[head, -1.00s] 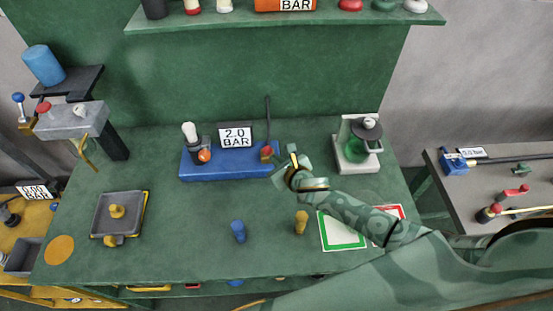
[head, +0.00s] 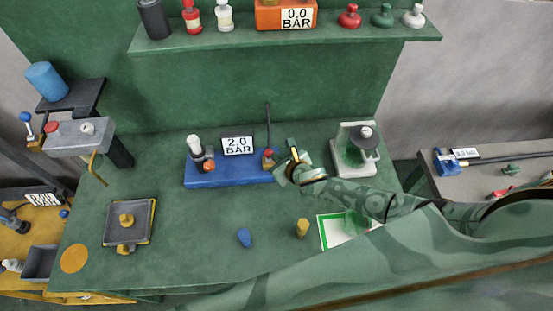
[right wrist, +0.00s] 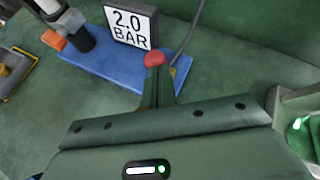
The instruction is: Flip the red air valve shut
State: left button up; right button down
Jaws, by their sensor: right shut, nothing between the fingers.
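The red air valve (head: 268,153) is a small red-topped part at the right end of the blue block (head: 228,179). My right gripper (head: 281,172) is at that end of the block, just right of the valve. In the right wrist view, the red knob (right wrist: 154,59) shows right beyond the tips of my shut, empty fingers (right wrist: 156,82). I cannot tell whether they touch it. The fingers hide the valve's lower part there. My left gripper is not in view.
A "2.0 BAR" sign (head: 237,146) and a white-topped fitting (head: 195,146) stand on the block. A white-and-green device (head: 355,150) stands to the right. The bench's middle front is mostly clear.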

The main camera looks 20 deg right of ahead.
jog(key=w, duration=0.1)
jog(key=w+d+r, duration=0.1)
jog(key=w, duration=0.1)
jog(key=w+p, duration=0.1)
jog(key=shift+w+d+r, duration=0.15)
jog(key=shift+w+r, duration=0.1)
jog(key=shift+r, duration=0.15)
jog(key=shift+r+p, duration=0.75)
jog(key=shift+p, duration=0.2)
